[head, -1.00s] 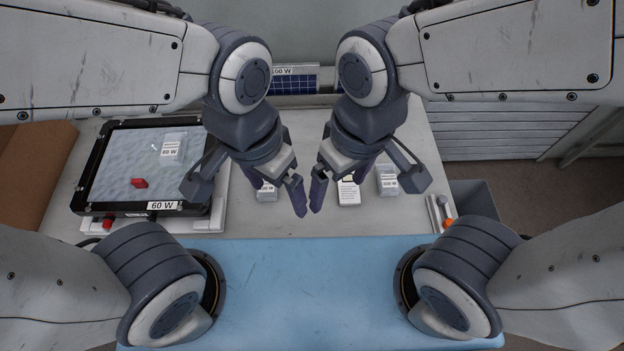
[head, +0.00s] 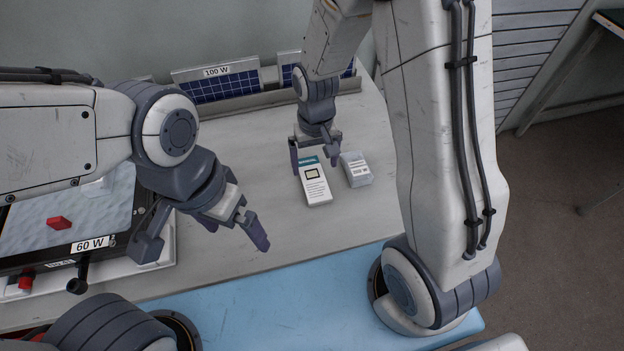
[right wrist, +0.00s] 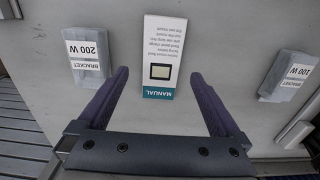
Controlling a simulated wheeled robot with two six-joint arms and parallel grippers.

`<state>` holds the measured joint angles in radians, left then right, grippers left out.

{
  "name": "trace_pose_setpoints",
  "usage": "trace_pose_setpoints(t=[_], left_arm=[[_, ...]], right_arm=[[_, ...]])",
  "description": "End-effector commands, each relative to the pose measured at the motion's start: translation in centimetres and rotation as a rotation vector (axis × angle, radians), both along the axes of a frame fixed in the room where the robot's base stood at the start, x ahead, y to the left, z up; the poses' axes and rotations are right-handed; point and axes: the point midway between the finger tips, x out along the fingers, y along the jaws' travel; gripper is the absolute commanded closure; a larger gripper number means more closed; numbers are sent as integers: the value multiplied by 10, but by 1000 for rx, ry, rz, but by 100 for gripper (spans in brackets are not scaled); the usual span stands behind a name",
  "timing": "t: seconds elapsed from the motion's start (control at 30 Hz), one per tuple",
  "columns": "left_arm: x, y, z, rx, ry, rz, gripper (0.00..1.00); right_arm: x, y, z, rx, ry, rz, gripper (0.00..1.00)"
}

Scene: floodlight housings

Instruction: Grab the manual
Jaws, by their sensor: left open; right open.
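The manual (head: 314,184) is a white booklet with a teal band and a small picture, lying flat on the grey table. It also shows in the right wrist view (right wrist: 163,50), its MANUAL end towards the gripper. My right gripper (head: 314,166) is open above the teal end of the manual. In the right wrist view its two fingers (right wrist: 158,78) point either side of the booklet, with nothing between them held. My left gripper (head: 232,237) is open and empty over the table to the left.
A 60 W floodlight housing (head: 70,215) lies at left. Solar panels (head: 218,84) stand at the back. A blue mat (head: 270,300) is clear in front.

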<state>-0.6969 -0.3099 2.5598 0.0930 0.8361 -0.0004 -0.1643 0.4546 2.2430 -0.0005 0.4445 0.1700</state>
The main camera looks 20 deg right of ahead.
Motion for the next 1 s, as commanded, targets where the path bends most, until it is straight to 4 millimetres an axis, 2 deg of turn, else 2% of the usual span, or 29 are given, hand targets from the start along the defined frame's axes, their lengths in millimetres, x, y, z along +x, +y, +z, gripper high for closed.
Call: trace_pose_setpoints(t=[0.4, 0.67, 0.7, 0.77, 0.9, 1.0], left_arm=[[0, 0, -1, 0, 0, 0, 0], [0, 0, -1, 0, 0, 0, 0], [0, 0, -1, 0, 0, 0, 0], [0, 0, -1, 0, 0, 0, 0], [0, 0, -1, 0, 0, 0, 0], [0, 0, -1, 0, 0, 0, 0]], right_arm=[[4, 3, -50, 0, 2, 2, 0], [4, 3, -54, 0, -1, 2, 0], [4, 3, -54, 0, -1, 2, 4], [4, 3, -54, 0, -1, 1, 27], [4, 3, -54, 0, -1, 2, 80], [4, 3, -53, 0, -1, 2, 80]])
